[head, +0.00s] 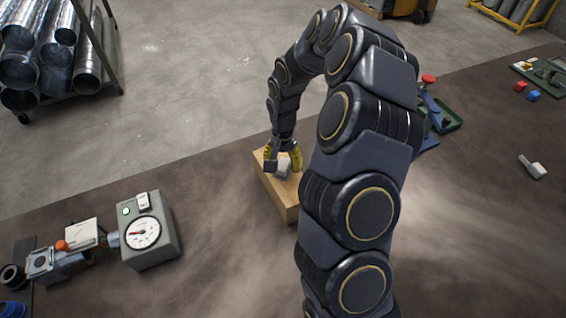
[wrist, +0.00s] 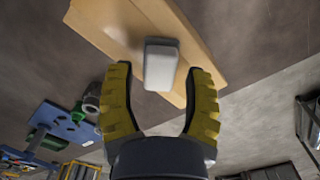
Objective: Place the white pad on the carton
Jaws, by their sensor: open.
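The white pad (wrist: 161,64) shows between my fingertips in the wrist view, with a gap on each side. It appears to lie on the top face of the light brown carton (wrist: 203,38). In the head view, the pad (head: 283,169) is partly hidden by my gripper (head: 282,161), which points down over the carton (head: 289,208). The carton stands on the dark table, its right side partly hidden by my arm. My gripper is open, with its yellow-backed fingers around the pad and apart from it.
A grey gauge box (head: 152,240) with a round dial stands to the left of the carton. A green tray (head: 447,118) and a blue device lie behind my arm. A small white-headed tool (head: 533,167) lies at the right. The table between gauge and carton is clear.

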